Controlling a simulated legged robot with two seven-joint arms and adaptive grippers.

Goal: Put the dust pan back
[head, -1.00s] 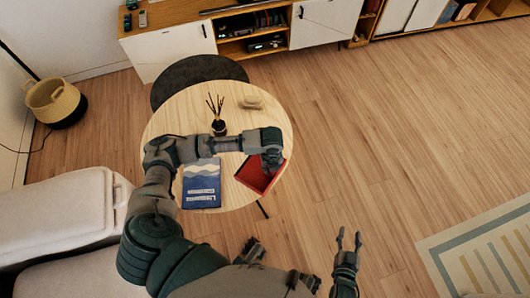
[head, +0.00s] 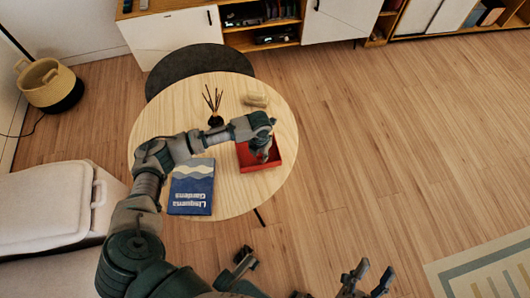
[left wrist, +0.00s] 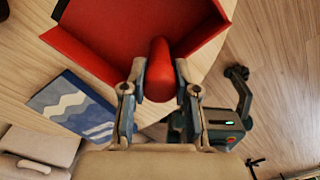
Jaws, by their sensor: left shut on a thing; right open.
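The dust pan (head: 273,158) is a red open tray over the right part of the round wooden table (head: 232,205) in the head view. My left gripper (head: 262,151) reaches across the table from the left, over the pan. In the left wrist view the dust pan (left wrist: 105,40) fills the top, and its rounded red handle (left wrist: 161,70) sits between the two fingers of my left gripper (left wrist: 161,92), which is shut on it. Whether the pan touches the tabletop is hard to tell. My right gripper (head: 367,280) is open and empty, low over the floor.
On the table are a blue book (head: 191,187), a dark reed diffuser (head: 215,118) and a small beige object (head: 256,100). A dark round stool or table (head: 198,63) stands behind. Floor to the right is clear.

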